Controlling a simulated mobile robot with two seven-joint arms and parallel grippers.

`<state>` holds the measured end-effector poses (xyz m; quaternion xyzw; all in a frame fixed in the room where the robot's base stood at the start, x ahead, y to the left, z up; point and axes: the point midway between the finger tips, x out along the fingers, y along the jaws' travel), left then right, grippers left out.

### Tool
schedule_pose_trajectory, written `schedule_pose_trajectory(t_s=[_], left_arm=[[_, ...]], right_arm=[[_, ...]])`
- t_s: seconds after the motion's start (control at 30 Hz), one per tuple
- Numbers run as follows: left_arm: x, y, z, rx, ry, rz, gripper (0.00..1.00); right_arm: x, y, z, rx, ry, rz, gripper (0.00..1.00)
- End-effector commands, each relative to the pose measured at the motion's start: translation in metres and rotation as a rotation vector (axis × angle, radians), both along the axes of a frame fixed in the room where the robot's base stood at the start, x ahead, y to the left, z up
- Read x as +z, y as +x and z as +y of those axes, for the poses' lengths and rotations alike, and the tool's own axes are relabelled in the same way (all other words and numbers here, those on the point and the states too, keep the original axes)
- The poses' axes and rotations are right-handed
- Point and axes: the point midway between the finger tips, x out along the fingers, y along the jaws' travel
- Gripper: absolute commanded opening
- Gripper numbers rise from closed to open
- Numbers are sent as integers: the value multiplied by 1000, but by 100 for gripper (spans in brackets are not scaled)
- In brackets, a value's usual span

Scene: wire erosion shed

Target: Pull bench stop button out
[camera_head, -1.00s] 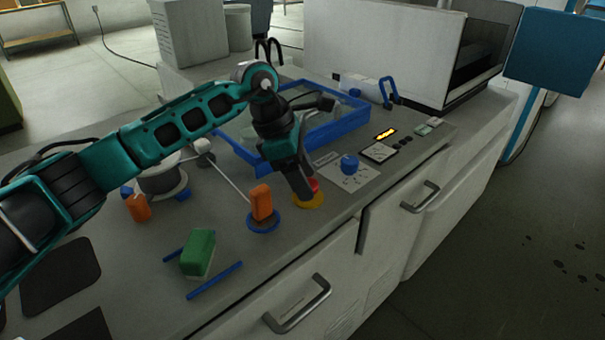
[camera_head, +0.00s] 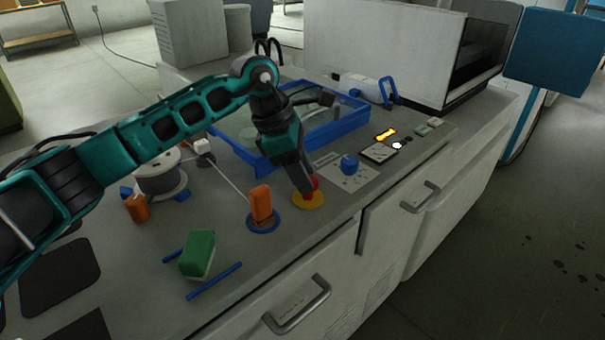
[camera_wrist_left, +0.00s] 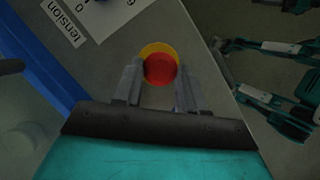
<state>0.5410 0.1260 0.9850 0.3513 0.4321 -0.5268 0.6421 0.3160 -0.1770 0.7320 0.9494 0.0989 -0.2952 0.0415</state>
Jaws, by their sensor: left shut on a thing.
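The bench stop button is a red mushroom button (camera_head: 314,183) on a round yellow base (camera_head: 309,202) near the front edge of the bench. In the left wrist view the red cap (camera_wrist_left: 160,69) sits between the fingertips, with the yellow base (camera_wrist_left: 157,48) showing behind it. My left gripper (camera_head: 306,188) points down at the button and is shut on the red cap; it also shows in the left wrist view (camera_wrist_left: 160,75). In the head view the fingers hide part of the cap. My right gripper is not seen in the head view.
An orange block on a blue disc (camera_head: 261,203) stands left of the button. A blue knob (camera_head: 349,163) on a labelled plate is to the right. A blue-framed tray (camera_head: 262,164) lies behind. A green block (camera_head: 198,253) and blue rods lie at front left.

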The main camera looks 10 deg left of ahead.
Motion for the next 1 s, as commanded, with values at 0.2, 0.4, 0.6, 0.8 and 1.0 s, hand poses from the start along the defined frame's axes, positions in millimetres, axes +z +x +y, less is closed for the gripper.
schedule_pose_trajectory(t_s=[0.2, 0.4, 0.6, 0.8, 1.0], left_arm=[[5, 1, 0, 1, -4, -7, 41], [4, 1, 0, 1, -4, -6, 60], [3, 1, 0, 1, -3, -5, 66], [10, 1, 3, 1, -2, -6, 66], [42, -1, 16, 3, -2, -9, 66]], right_arm=[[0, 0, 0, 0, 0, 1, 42], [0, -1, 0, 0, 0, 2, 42], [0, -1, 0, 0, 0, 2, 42], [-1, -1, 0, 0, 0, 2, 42], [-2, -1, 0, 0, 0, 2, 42]])
